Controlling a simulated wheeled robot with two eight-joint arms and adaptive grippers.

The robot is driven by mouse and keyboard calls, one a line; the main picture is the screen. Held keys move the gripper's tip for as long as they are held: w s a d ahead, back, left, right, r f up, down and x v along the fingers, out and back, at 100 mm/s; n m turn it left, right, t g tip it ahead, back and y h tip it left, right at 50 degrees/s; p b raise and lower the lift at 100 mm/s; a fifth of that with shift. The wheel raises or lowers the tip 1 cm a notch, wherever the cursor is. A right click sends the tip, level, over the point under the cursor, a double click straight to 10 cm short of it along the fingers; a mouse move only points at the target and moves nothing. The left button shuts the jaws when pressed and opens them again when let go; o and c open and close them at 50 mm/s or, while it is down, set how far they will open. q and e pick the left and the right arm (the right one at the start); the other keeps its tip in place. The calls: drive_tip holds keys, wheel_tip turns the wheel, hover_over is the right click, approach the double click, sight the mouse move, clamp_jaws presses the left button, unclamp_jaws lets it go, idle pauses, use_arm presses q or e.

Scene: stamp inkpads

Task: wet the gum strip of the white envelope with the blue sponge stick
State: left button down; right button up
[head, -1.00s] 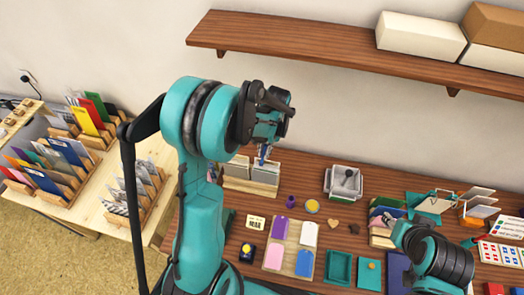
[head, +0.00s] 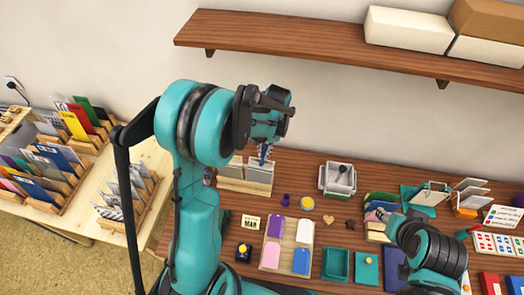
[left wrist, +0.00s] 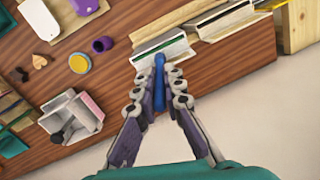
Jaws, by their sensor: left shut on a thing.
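My left gripper (head: 265,138) is shut on the blue sponge stick (left wrist: 159,88), which points away from the wrist. In the left wrist view the stick's far end lies over or at the front edge of a wooden stand (left wrist: 184,50) holding upright pale sheets. I cannot tell whether it touches. The white envelope (left wrist: 160,44) seems to be the pale sheet in this stand; its gum strip is not clear. In the head view the blue stick (head: 264,152) hangs just above the stand (head: 258,187). My right gripper (head: 386,216) is at the right, its fingers too small to read.
A grey box (head: 338,180) with a dark-knobbed thing stands right of the stand. A purple piece (head: 285,199), a yellow round pad (head: 306,203) and a board of coloured tags (head: 269,256) lie in front. A shelf (head: 300,43) with boxes hangs above. Racks of cards stand left.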

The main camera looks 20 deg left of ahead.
use_arm(q)
drive_tip(key=shift+d, duration=0.25)
drive_tip(key=shift+w+d, duration=0.2)
drive_tip(key=shift+d, duration=0.2)
drive_tip(key=shift+w+d, duration=0.1)
drive_tip(key=shift+d, duration=0.4)
drive_tip(key=shift+a+b, duration=0.15)
drive_tip(key=shift+b, duration=0.15)
drive_tip(key=shift+a, duration=0.45)
drive_tip(key=shift+s+a, duration=0.2)
drive_tip(key=shift+a, duration=0.4)
